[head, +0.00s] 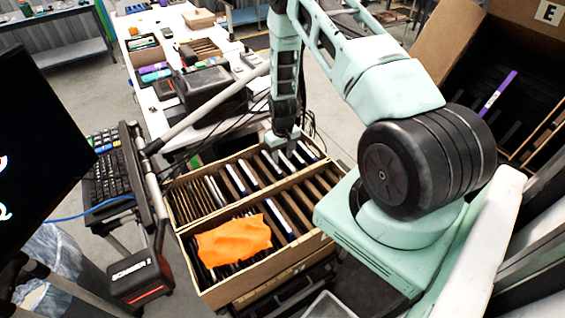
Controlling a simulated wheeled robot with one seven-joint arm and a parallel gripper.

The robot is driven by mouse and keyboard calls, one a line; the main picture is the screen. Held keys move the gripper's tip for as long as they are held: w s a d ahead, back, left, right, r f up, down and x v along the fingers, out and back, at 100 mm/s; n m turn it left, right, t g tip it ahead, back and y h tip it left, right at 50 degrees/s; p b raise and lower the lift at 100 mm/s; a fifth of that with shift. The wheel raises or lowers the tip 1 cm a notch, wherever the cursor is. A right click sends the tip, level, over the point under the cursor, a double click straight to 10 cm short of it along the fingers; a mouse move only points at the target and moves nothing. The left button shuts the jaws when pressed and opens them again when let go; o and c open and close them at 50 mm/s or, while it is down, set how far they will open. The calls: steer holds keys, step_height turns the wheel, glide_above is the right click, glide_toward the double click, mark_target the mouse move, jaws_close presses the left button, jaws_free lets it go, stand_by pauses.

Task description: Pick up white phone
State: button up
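A wide cardboard carton (262,277) below my arm holds rows of thin upright devices. Several have pale or white edges, such as one light-edged phone (235,180) left of my gripper. Others near it look bluish or dark, and I cannot single out one white phone for certain. My gripper (287,155) points down into the back row of the carton, among the slots at its middle right. Its fingertips are small and partly lost against the devices, so I cannot tell whether it is open or holds anything.
An orange cloth (234,240) lies over the front left slots. A keyboard (108,172) on a stand is at the left. A white table (146,98) with cartons and black equipment stands behind. A tilted carton (440,38) marked E is at right.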

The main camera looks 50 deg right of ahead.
jaws_close()
steer(key=shift+r, duration=0.15)
